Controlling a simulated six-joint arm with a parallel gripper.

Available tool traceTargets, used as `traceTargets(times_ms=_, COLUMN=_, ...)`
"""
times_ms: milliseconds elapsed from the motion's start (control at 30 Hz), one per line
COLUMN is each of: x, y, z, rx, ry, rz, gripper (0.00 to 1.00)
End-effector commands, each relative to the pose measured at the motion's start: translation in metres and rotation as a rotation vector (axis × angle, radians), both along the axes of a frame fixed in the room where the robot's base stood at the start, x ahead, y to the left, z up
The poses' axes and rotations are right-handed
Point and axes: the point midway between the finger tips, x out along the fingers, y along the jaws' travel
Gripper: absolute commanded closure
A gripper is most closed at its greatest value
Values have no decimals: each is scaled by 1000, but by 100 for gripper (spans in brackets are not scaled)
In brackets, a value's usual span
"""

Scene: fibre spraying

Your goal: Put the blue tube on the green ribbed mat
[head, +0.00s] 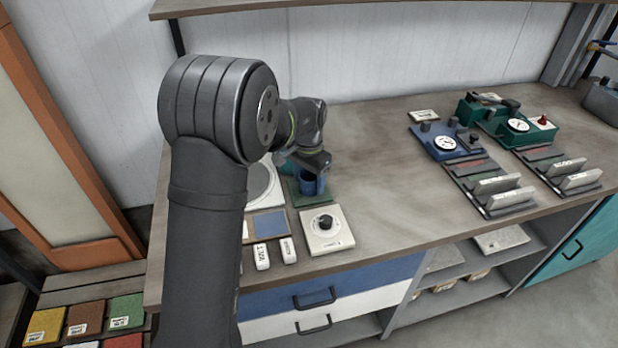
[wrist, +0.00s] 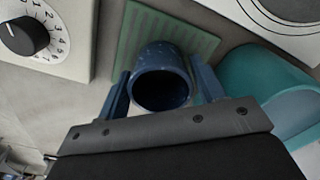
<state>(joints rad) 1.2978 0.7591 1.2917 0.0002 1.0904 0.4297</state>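The blue tube (wrist: 161,78) is upright between the two blue fingers of my gripper (wrist: 160,66), its dark open top towards the wrist camera. One finger lies close along each side of it; I cannot tell whether they press on it. The green ribbed mat (wrist: 197,42) lies behind the tube in the wrist view. In the head view the tube (head: 308,183) is below my gripper (head: 309,172) and over the mat (head: 296,187). Whether its base touches the mat is hidden.
A white dial box (head: 326,242) stands in front of the mat. A teal rounded object (wrist: 262,85) is close beside my gripper. A white plate with a round disc (head: 262,187) is to the left. Blue and green instruments stand farther right; the bench middle (head: 390,185) is clear.

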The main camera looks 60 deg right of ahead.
Motion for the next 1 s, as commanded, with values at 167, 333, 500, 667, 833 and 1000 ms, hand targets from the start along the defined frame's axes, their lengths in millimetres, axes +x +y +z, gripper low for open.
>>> traceTargets(times_ms=167, x=0, y=0, z=0, rx=0, ry=0, rz=0, gripper=25)
traceTargets(times_ms=333, x=0, y=0, z=1, rx=0, ry=0, rz=0, gripper=25)
traceTargets(times_ms=500, x=0, y=0, z=17, rx=-2, ry=-1, rz=0, gripper=25)
traceTargets(times_ms=667, x=0, y=-1, z=51, rx=-4, ry=-1, rz=0, gripper=25)
traceTargets(times_ms=833, x=0, y=-1, z=87, rx=-4, ry=0, rz=0, gripper=25)
traceTargets(times_ms=1000, x=0, y=-1, z=112, rx=-2, ry=-1, rz=0, gripper=25)
